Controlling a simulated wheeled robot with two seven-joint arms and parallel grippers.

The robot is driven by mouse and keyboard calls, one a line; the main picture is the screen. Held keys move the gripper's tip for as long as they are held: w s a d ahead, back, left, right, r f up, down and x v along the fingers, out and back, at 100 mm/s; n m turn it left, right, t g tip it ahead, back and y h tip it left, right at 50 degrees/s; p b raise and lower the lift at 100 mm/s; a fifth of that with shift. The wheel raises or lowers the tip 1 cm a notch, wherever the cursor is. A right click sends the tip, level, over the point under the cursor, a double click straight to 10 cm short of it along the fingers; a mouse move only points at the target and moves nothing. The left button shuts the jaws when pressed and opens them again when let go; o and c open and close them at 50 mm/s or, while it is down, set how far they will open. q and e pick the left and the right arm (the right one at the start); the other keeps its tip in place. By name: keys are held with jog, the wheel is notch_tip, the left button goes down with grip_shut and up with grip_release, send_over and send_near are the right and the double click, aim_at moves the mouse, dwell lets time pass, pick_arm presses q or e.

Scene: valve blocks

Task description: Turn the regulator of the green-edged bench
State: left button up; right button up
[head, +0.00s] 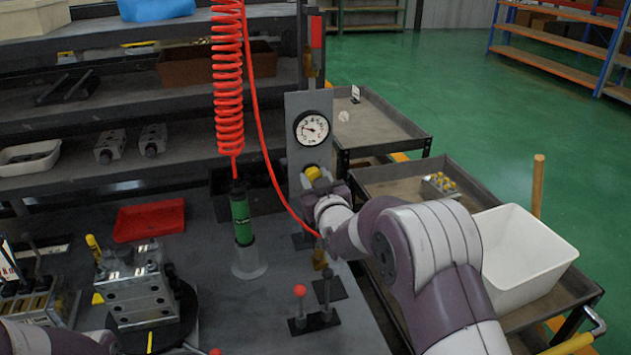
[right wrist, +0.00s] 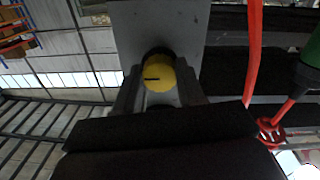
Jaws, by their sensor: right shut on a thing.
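The regulator's yellow knob (head: 313,172) sits on a grey upright panel (head: 294,106), below a round white gauge (head: 312,128) with a dark needle. My right gripper (head: 319,184) is at the knob, coming from the front right, and hides part of it. In the right wrist view the yellow knob (right wrist: 160,76) lies between the two fingers of my right gripper (right wrist: 159,85), which is shut on it. A dark line on the knob's face points left. My left arm shows only at the bottom left; its gripper is out of view. I cannot make out a green edge on the bench (head: 255,320).
A red coiled hose (head: 228,85) hangs left of the panel above a green-bodied tool (head: 241,218); its straight run passes close to my right gripper. A metal valve block (head: 140,290), a red tray (head: 149,220) and a red-knobbed lever (head: 300,292) stand on the bench. A white bin (head: 525,260) is at right.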

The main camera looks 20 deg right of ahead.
jog(key=o, duration=1)
jog(key=shift+o, duration=0.2)
pick_arm(q)
jog(key=shift+f, duration=0.1)
pick_arm(e)
jog(key=r, duration=0.4)
jog(key=shift+s+d+r, duration=0.3)
jog(key=shift+d+r, duration=0.05)
jog(key=shift+r, duration=0.05)
jog(key=s+d+r, duration=0.6)
jog(key=s+d, duration=0.1)
jog(key=s, duration=0.1)
jog(key=shift+d+r, duration=0.15)
